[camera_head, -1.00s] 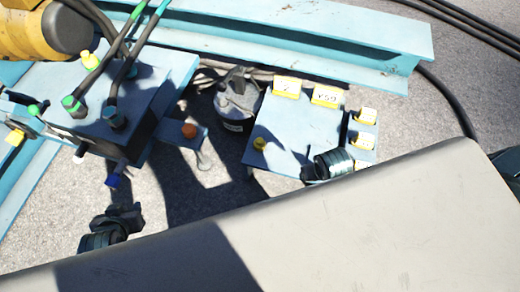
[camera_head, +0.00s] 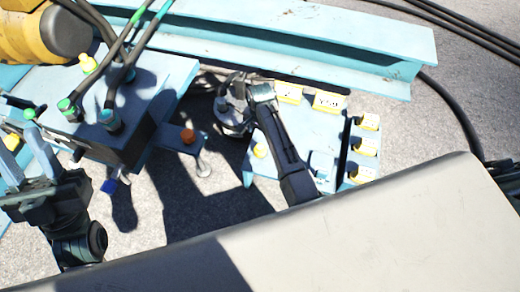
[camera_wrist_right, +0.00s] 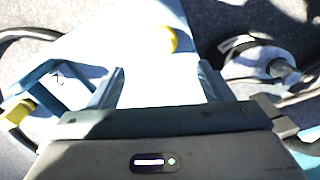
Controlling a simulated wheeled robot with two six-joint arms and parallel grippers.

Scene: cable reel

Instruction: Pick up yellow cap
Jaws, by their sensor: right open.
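A small round yellow cap (camera_head: 260,150) sits on the left part of the blue table (camera_head: 310,135). In the right wrist view, the yellow cap (camera_wrist_right: 165,40) lies just beyond the fingertips, roughly midway between them. My right gripper (camera_wrist_right: 162,68) is open and empty above the table. In the head view, my right gripper (camera_head: 280,145) is a dark body just right of the cap, its fingers mostly hidden. My left gripper (camera_head: 18,142) is at the left edge with its two fingers apart. Another yellow cap (camera_head: 88,63) is on the blue box (camera_head: 150,90).
A grey round device (camera_head: 228,115) stands beside the table. An orange cap (camera_head: 188,136) is on a small blue ledge. A long blue beam (camera_head: 380,65) runs behind.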

